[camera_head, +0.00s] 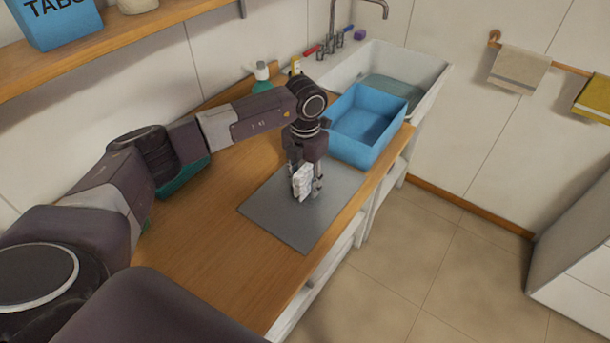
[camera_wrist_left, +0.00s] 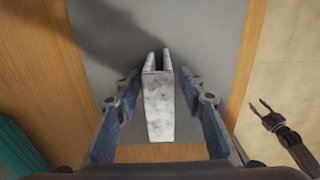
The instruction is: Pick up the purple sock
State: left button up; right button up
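No sock that I can make out as purple is in view. My left gripper (camera_head: 305,191) points down over the grey mat. It also shows in the wrist view (camera_wrist_left: 161,72), with one finger on each side of a white, grey-mottled folded item (camera_wrist_left: 158,105). Narrow gaps show between fingers and item, so the gripper looks open around it. The item also shows in the head view (camera_head: 301,181), at the mat. My right gripper (camera_wrist_left: 259,104) shows only in the wrist view, at the right over the floor, its two fingers apart.
The grey mat (camera_head: 270,212) lies on the wooden counter (camera_head: 220,262). A blue bin (camera_head: 350,152) stands just behind it, before a white sink (camera_head: 432,82). A green bottle (camera_head: 262,78) and a small purple object (camera_head: 360,34) are near the wall. A teal container (camera_wrist_left: 22,150) is beside my left arm.

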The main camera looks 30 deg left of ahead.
pick_arm(q)
jog(key=shift+f, duration=0.3)
jog(key=c, duration=0.4)
grip_shut()
pick_arm(e)
jog(key=shift+w+a, duration=0.15)
jog(key=shift+a, duration=0.2)
pick_arm(q)
jog(key=shift+r, duration=0.15)
pick_arm(e)
jog(key=shift+d, duration=0.2)
pick_arm(q)
jog(key=shift+w+r+b, duration=0.1)
jog(key=shift+r+b, duration=0.2)
jog(key=shift+r, duration=0.3)
notch_tip(320, 180, up, 19)
jog(key=b, duration=0.3)
jog(key=shift+f+b, duration=0.2)
jog(key=shift+b, duration=0.2)
pick_arm(e)
jog(key=shift+a+f, duration=0.2)
jog(key=shift+f, duration=1.9)
